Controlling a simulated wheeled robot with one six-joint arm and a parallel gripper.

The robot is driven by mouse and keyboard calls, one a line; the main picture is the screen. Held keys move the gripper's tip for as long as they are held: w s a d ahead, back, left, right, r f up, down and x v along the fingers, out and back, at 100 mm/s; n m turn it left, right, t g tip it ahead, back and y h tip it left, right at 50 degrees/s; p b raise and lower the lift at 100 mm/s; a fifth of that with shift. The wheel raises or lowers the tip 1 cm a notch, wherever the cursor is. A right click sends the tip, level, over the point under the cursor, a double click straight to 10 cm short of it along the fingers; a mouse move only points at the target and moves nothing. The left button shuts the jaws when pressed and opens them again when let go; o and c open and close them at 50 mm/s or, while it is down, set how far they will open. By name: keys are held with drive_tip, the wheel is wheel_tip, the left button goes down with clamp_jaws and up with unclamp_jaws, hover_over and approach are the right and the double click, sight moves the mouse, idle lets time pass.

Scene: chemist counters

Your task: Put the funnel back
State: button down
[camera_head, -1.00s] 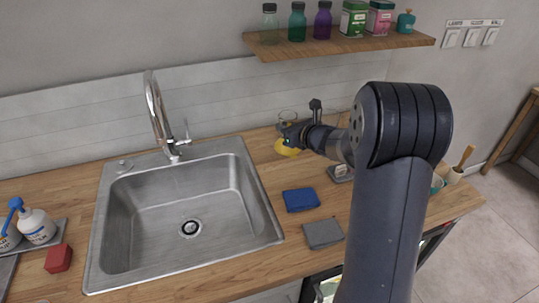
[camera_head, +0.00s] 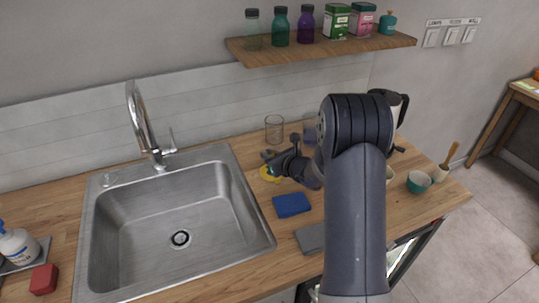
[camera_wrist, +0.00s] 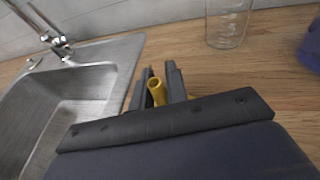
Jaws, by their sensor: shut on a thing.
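The yellow funnel (camera_head: 267,173) is by the wooden counter, right of the sink, partly hidden behind my gripper (camera_head: 272,165). In the wrist view my gripper (camera_wrist: 160,90) is shut on the funnel's yellow spout (camera_wrist: 157,92), which stands between the two dark fingers with its open end towards the camera. The funnel's cone is hidden below my gripper in that view. I cannot tell whether the funnel touches the counter.
A clear glass beaker (camera_head: 274,128) stands just behind my gripper. The sink (camera_head: 180,215) lies to the left. A blue cloth (camera_head: 291,205) and a grey cloth (camera_head: 310,238) lie in front. A teal mortar (camera_head: 418,182) stands right. A bottle shelf (camera_head: 320,49) hangs above.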

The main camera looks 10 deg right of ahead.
drive_tip(key=shift+f, duration=0.15)
drive_tip(key=c, duration=1.4)
unclamp_jaws()
drive_tip(key=shift+r, duration=0.2)
drive_tip(key=b+v, duration=0.2)
drive_tip(key=v, duration=1)
